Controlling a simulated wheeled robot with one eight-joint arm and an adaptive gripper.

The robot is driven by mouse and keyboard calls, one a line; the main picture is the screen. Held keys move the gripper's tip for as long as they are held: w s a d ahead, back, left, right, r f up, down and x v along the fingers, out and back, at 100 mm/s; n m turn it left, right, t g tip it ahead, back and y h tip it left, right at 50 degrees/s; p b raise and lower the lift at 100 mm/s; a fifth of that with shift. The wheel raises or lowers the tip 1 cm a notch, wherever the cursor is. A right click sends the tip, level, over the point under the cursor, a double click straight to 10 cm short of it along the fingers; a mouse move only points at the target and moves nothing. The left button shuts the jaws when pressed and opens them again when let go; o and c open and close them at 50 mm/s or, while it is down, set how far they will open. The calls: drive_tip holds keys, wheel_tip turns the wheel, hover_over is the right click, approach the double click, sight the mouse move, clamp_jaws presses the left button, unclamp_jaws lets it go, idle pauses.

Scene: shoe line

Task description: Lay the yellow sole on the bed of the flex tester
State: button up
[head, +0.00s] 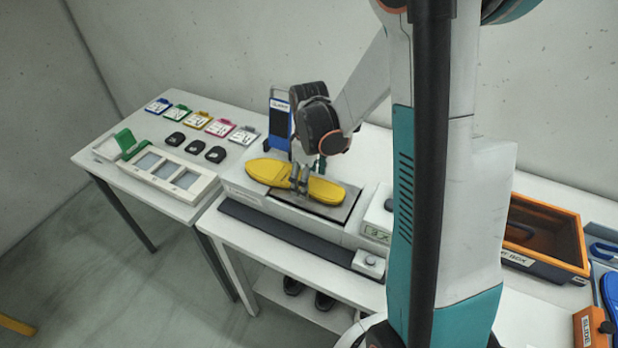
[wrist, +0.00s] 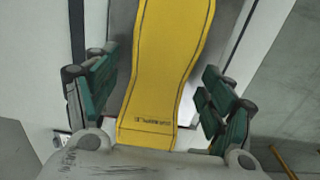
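The yellow sole (head: 325,190) lies lengthwise over the dark grey bed (head: 345,207) of the white flex tester (head: 290,209). Its left end reaches to the left end of the machine. My gripper (head: 301,180) is over the middle of the sole, pointing down. In the wrist view, the sole (wrist: 165,75) runs between the two green-padded fingers of my gripper (wrist: 158,98). A gap shows between the sole and each finger, so the gripper is open. Whether the sole rests flat on the bed all along is hard to tell, as the fingers hide part of it.
A small device with a display (head: 377,218) stands right of the bed. A blue stand (head: 279,120) is behind it. An orange bin (head: 545,235) is at the right. The left table (head: 110,178) holds a tray (head: 170,172), dark pads and several coloured cards.

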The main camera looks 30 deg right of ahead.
drive_tip(key=shift+r, duration=0.1)
wheel_tip(320, 180, up, 12)
idle(0.8)
